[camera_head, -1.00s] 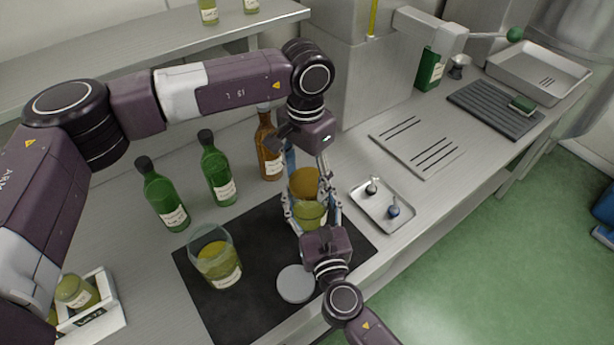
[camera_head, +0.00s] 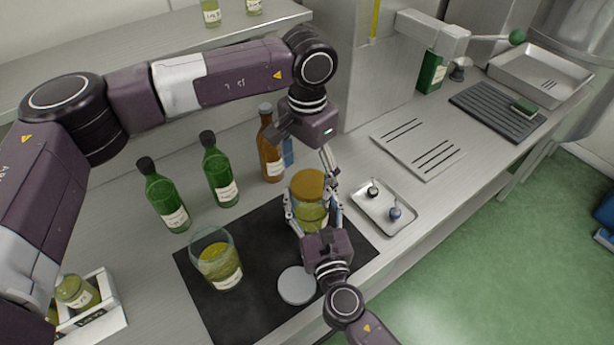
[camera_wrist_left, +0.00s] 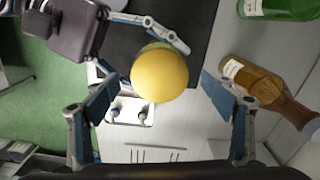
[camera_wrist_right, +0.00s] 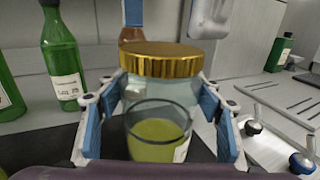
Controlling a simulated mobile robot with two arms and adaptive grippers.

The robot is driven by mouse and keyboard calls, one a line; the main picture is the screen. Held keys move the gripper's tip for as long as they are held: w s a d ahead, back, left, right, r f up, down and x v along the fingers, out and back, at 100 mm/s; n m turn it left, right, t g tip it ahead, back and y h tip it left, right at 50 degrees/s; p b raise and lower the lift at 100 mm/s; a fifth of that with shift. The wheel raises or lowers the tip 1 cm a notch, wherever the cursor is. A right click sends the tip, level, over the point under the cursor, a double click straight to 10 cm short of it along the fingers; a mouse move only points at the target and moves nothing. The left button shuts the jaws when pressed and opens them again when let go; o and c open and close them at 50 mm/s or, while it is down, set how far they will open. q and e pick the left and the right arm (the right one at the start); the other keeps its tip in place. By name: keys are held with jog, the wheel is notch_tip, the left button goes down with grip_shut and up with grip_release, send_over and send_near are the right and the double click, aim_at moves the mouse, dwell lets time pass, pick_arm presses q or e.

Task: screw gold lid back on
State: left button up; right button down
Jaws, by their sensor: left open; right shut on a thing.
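The gold lid (camera_head: 308,184) sits level on top of a glass jar (camera_head: 312,214) with yellow-green contents and a pale label. The right wrist view also shows the gold lid (camera_wrist_right: 161,60) over the jar's glass; I cannot tell how tightly it is seated. My right gripper (camera_head: 313,222) is shut around the jar's body, its fingers on both sides. My left gripper (camera_head: 308,158) is open above the lid. In the left wrist view the round lid (camera_wrist_left: 160,76) lies between its spread fingers, clear of both.
An open jar (camera_head: 217,262) and a grey disc (camera_head: 296,285) lie on the dark mat (camera_head: 255,305). Green bottles (camera_head: 166,200) and a brown bottle (camera_head: 270,150) stand behind. A small tray (camera_head: 372,218) with two small items is to the right.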

pick_arm(q)
notch_tip(320, 180, up, 2)
jog(key=shift+r, duration=0.25)
